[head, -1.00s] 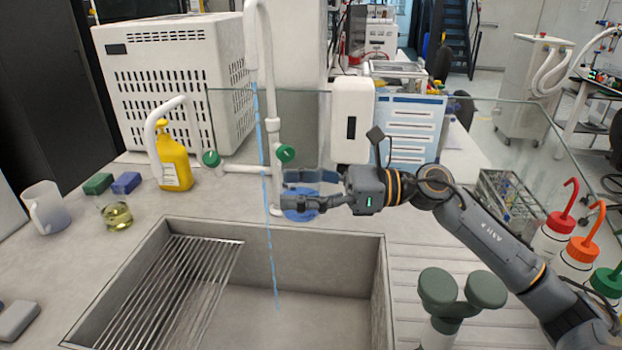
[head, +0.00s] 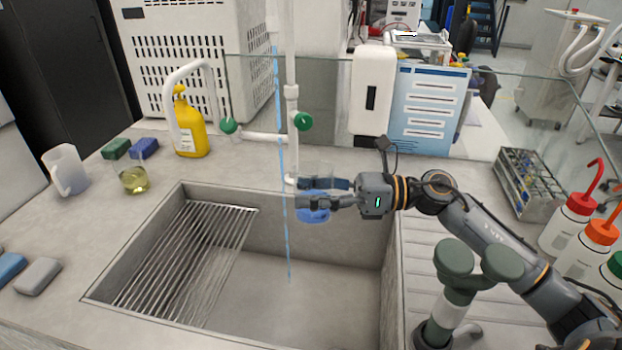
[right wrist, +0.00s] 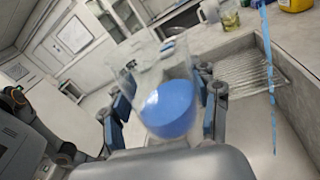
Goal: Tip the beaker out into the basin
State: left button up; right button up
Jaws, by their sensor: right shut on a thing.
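My right gripper (head: 325,192) is shut on a clear beaker (head: 312,213) with blue liquid and holds it over the back right part of the basin (head: 310,308). In the right wrist view the beaker (right wrist: 167,105) sits between the fingers and looks tilted in that picture; the blue liquid is inside it. A thin blue stream of water (head: 281,160) runs down into the basin just left of the beaker, apart from it. My left gripper is not in view.
A metal rack (head: 190,255) covers the basin's left part. A white tap pipe (head: 292,90) with green knobs rises behind the basin. A flask with yellow liquid (head: 133,180) and a white jug (head: 66,170) stand left. Green-capped fixtures (head: 455,260) stand right.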

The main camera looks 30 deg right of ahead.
jog(key=shift+f+m, duration=1.5)
jog(key=shift+f, duration=2.3)
jog(key=shift+s+a+r+m+p, duration=0.35)
jog(key=shift+s+m+p, duration=0.3)
jog(key=shift+m+p, duration=2.25)
jog(key=shift+s+a+r+m+p, duration=0.25)
jog(key=shift+s+m+p, duration=0.35)
jog(key=shift+m+p, duration=2.3)
jog(key=shift+s+a+r+m+p, duration=0.35)
jog(key=shift+s+m+p, duration=0.3)
jog(key=shift+m+p, duration=2.25)
jog(key=shift+f+n+p, duration=0.15)
jog(key=shift+n+p, duration=0.15)
jog(key=shift+n, duration=0.2)
